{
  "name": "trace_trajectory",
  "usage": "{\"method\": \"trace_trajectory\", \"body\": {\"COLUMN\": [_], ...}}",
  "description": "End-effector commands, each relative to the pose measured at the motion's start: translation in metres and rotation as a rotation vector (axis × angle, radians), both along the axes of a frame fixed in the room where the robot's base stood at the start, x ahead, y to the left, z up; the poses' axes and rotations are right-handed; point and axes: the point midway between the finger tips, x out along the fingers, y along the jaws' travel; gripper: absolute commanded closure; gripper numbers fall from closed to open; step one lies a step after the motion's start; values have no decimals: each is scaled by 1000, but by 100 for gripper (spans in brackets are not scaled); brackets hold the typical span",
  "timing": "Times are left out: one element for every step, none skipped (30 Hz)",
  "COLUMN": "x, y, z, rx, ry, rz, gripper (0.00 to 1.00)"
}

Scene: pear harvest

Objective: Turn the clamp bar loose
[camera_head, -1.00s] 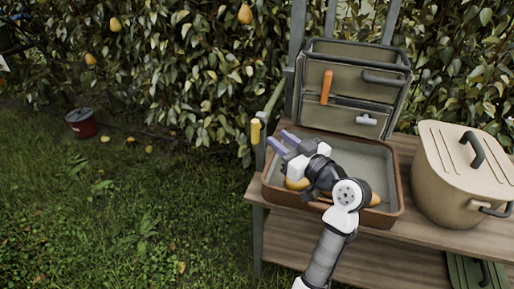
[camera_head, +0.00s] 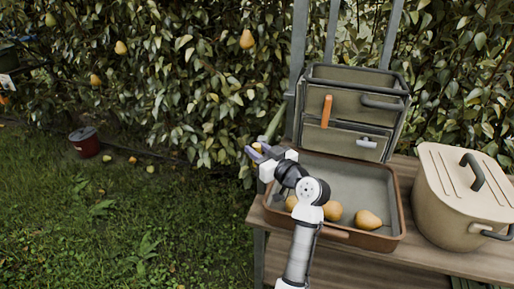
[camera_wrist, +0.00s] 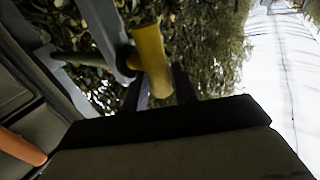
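A bar with a yellow grip (camera_head: 257,147) stands at the left end of the bench, beside the tray; I take it for the clamp bar. In the wrist view its yellow grip (camera_wrist: 152,60) shows large, near a grey post. My gripper (camera_head: 258,151) is at the grip, its purple fingertips on either side of it. In the wrist view the dark fingers of my gripper (camera_wrist: 160,92) stand apart with the grip's end between or just in front of them. Whether they touch it, I cannot tell.
A brown-rimmed tray (camera_head: 394,238) with several pears stands on the wooden bench. Behind it is an olive cabinet (camera_head: 345,100) with an orange handle (camera_head: 326,111). A lidded beige pot (camera_head: 440,195) is at right. A red bucket (camera_head: 86,146) stands on the grass.

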Motion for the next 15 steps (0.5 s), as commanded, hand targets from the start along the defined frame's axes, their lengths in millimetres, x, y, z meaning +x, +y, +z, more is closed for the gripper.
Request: {"method": "trace_trajectory", "body": {"x": [2,2,3,3,3,3,3,3,3,3,3,3,3,3,3], "y": [2,2,3,3,3,3,3,3,3,3,3,3,3,3,3], "z": [0,0,0,0,0,0,0,0,0,0,0,0,0,0,0], "rx": [-1,-1,-1,-1,-1,-1,-1,-1,-1,-1,-1,-1,-1,-1,-1], "ry": [-1,-1,-1,-1,-1,-1,-1,-1,-1,-1,-1,-1,-1,-1,-1], "rz": [1,1,1,0,0,0,0,0,0,0,0,0,0,0,0], "gripper": [72,72,72,72,72,72,72,72,72,72,76,81,85,89,94]}}
